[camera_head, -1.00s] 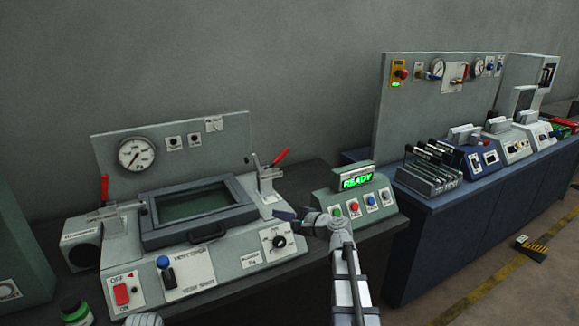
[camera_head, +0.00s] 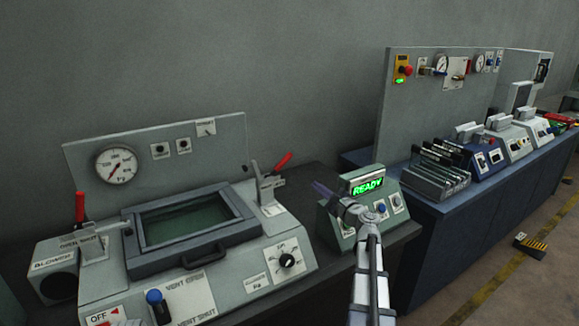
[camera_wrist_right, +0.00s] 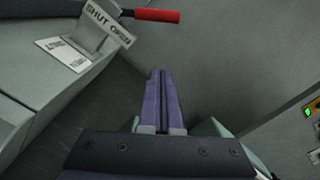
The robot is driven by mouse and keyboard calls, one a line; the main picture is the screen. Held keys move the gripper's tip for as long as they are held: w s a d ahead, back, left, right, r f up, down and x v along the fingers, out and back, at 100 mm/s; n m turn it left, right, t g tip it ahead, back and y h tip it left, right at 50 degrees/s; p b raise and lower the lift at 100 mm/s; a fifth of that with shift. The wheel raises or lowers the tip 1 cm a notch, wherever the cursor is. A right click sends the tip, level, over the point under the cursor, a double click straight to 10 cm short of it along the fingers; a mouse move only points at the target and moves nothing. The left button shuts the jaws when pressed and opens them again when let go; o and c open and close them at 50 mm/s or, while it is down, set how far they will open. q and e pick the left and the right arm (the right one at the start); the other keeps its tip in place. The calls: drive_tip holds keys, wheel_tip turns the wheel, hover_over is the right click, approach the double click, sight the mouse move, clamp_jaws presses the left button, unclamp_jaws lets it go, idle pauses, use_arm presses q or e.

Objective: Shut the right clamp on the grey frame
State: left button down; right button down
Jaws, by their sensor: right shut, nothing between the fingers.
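The grey frame (camera_head: 238,206) lies flat around a dark green window on the machine at left. The right clamp (camera_head: 268,187) stands at its right back corner. Its red handle (camera_head: 284,160) leans up and to the right. In the right wrist view the clamp's plate (camera_wrist_right: 105,22) reads SHUT and OPEN, and the red handle (camera_wrist_right: 154,15) lies across the top. My right gripper (camera_head: 322,188) is shut and empty, to the right of the clamp and apart from it. Its closed purple fingers (camera_wrist_right: 162,75) point toward the handle's side in the wrist view. My left gripper is out of view.
A left clamp (camera_head: 92,243) with an upright red handle (camera_head: 80,207) stands at the frame's other side. A green box with a READY display (camera_head: 367,187) is right behind my right wrist. A dark gap of bench separates machine and box.

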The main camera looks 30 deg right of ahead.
sight(281, 165)
drive_tip(key=shift+w, duration=0.1)
drive_tip(key=w+a+r+p, duration=0.2)
drive_tip(key=w+r+p, duration=0.1)
drive_tip(key=w, duration=0.7)
drive_tip(key=shift+w+a+r, duration=0.2)
drive_tip(key=shift+w+r, duration=0.05)
drive_tip(key=shift+w, duration=0.05)
drive_tip(key=shift+p, duration=0.3)
drive_tip(key=shift+a+r+n, duration=0.1)
drive_tip(key=shift+r+n, duration=0.15)
drive_tip(key=shift+n, duration=0.05)
